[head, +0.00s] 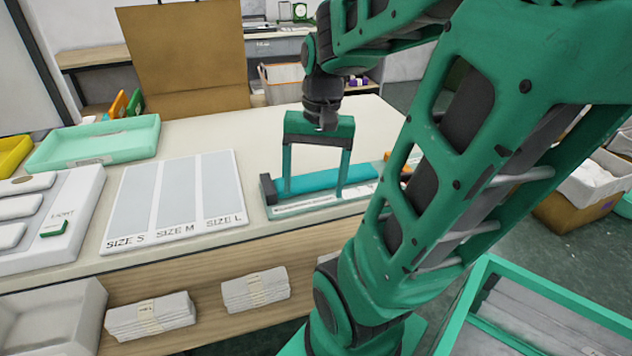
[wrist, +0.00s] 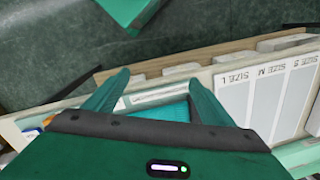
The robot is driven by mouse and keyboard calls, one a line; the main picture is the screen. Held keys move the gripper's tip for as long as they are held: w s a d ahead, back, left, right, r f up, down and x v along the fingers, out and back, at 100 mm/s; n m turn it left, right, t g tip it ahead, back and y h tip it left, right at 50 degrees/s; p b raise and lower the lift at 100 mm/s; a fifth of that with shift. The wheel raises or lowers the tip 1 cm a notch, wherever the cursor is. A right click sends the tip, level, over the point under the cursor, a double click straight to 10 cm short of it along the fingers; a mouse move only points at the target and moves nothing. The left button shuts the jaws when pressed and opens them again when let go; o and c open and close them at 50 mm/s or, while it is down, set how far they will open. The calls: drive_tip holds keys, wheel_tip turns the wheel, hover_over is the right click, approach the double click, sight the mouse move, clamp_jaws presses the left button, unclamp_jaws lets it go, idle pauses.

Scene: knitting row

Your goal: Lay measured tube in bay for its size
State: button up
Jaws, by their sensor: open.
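A teal tube (head: 318,179) lies lengthwise on a pale measuring gauge (head: 290,210) with a dark block at its left end. My gripper (head: 313,192) is open above the gauge, fingers pointing down, one toward each end of the tube. Whether the fingers touch the tube I cannot tell. In the wrist view the tube (wrist: 165,111) shows between the open fingers, partly hidden by the gripper body. The white bay board (head: 172,200) lies left of the gauge, with three bare grey strips marked SIZE S, SIZE M and SIZE L.
A mint tray (head: 95,142) and a white device with a green button (head: 53,228) are left of the board. An orange part (head: 397,160) shows at the gauge's right end, partly behind my arm. A brown upright panel (head: 187,60) stands behind the table. Folded bundles sit below the front edge.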

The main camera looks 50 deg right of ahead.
drive_tip(key=w+d+m+y, duration=0.1)
drive_tip(key=w+d+m, duration=0.5)
drive_tip(key=d+m, duration=0.15)
drive_tip(key=m+t+y, duration=0.2)
drive_tip(key=m, duration=0.4)
approach(320, 176)
drive_tip(key=x, duration=0.2)
drive_tip(key=shift+f+m, duration=0.25)
drive_tip(key=shift+f, duration=0.05)
drive_tip(key=shift+x, duration=2.85)
drive_tip(key=shift+s+a, duration=0.1)
drive_tip(key=shift+a, duration=0.05)
drive_tip(key=shift+r, duration=0.1)
drive_tip(key=shift+c, duration=0.7)
drive_tip(key=c, duration=1.1)
